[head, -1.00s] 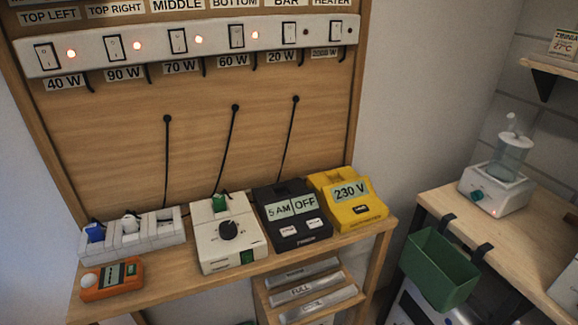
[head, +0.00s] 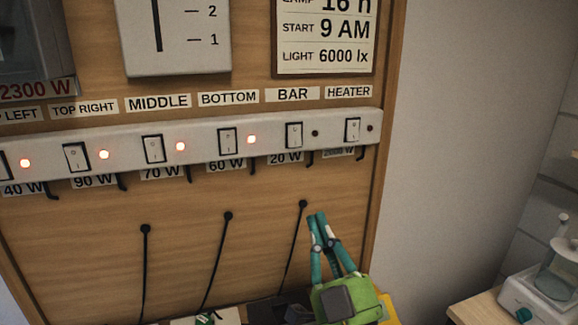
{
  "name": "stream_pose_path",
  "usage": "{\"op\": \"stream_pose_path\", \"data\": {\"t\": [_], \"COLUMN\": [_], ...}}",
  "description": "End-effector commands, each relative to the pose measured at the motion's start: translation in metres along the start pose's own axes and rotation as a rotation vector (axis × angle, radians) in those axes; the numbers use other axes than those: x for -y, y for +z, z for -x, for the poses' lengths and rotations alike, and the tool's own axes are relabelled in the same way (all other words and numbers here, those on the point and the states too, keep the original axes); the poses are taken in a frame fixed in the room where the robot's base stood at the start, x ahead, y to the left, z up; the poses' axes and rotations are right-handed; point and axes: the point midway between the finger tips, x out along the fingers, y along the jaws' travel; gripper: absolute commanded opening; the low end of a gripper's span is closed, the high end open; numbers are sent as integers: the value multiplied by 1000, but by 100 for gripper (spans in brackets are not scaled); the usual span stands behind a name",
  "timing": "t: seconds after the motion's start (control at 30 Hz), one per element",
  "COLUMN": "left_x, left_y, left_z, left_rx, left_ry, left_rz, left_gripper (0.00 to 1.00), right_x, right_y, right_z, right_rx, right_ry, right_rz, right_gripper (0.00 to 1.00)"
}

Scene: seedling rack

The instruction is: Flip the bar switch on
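The bar switch (head: 294,135) is a white rocker in a black frame on the white switch strip (head: 205,143), under the label BAR (head: 292,95) and above a 20 W tag. The small lamp (head: 315,133) to its right is dark. My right gripper (head: 317,216) has a green body and teal fingers pointing up. Its fingertips are together with nothing between them. It is below the bar switch and slightly to its right, apart from the strip. My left gripper is not in view.
The heater switch (head: 352,130) is just right of the bar switch, its lamp dark. The bottom switch (head: 228,141) is to the left with a red lit lamp, like the others further left. Black cables hang on the wooden panel below. A yellow device is partly hidden behind my gripper.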

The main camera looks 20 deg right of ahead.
Motion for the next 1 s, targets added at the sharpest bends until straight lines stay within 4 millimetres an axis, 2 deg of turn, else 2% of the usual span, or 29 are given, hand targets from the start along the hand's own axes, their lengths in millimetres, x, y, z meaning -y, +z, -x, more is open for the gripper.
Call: {"op": "stream_pose_path", "data": {"t": [0.03,0.13,0.33,0.57,0.67,1.0], "left_x": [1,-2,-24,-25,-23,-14], "left_y": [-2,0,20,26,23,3], "left_z": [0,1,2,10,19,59], "left_rx": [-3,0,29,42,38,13], "left_ry": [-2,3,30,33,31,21], "left_rz": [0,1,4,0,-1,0], "left_gripper": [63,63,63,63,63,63], "right_x": [-2,-3,-3,-3,-3,-4], "right_y": [-11,-19,-19,-21,-24,-30], "right_z": [-2,-3,-3,-12,-28,-102], "right_rx": [-34,-64,-64,-63,-64,-62], "right_ry": [7,13,13,13,13,13], "right_rz": [0,1,1,1,2,1], "right_gripper": [0,0,0,0,0,0]}}
